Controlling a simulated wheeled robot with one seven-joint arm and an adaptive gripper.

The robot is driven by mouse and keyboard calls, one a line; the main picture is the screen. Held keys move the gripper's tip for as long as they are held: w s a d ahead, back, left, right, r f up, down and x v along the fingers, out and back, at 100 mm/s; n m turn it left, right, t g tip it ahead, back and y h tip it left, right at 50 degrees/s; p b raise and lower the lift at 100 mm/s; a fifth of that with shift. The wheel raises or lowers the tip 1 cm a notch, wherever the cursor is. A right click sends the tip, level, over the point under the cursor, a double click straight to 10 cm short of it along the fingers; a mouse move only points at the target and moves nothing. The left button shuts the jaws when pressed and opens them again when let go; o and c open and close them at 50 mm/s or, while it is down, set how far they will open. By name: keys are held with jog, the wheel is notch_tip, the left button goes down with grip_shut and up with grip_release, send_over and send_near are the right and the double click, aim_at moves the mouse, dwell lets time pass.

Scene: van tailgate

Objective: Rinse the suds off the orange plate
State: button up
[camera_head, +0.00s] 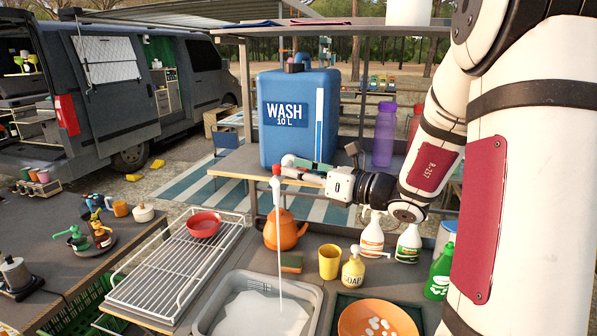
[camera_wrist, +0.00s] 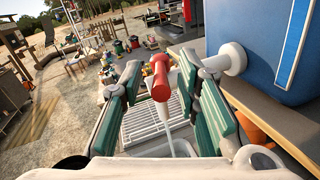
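The orange plate (camera_head: 352,322) lies at the bottom of the head view with white suds spots on it, in a dark green-edged tray (camera_head: 338,301). The blue wash tank (camera_head: 297,130) stands on a shelf. Its tap has a red handle (camera_wrist: 160,82), and a thin white stream (camera_head: 280,245) runs from it down into the grey basin (camera_head: 262,284), which holds something whitish. My gripper (camera_wrist: 158,84) is at the tap, with its green-padded fingers apart on either side of the red handle. I see gaps beside the handle. The plate is away from my gripper.
A wire drying rack (camera_head: 165,275) with a red bowl (camera_head: 203,224) stands left of the basin. An orange kettle (camera_head: 287,232), sponge (camera_head: 291,263), yellow cup (camera_head: 329,262), soap bottle (camera_head: 353,270) and spray bottles (camera_head: 372,238) stand behind the basin and tray. My arm covers the right side.

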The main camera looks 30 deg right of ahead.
jog(key=v, duration=1.2)
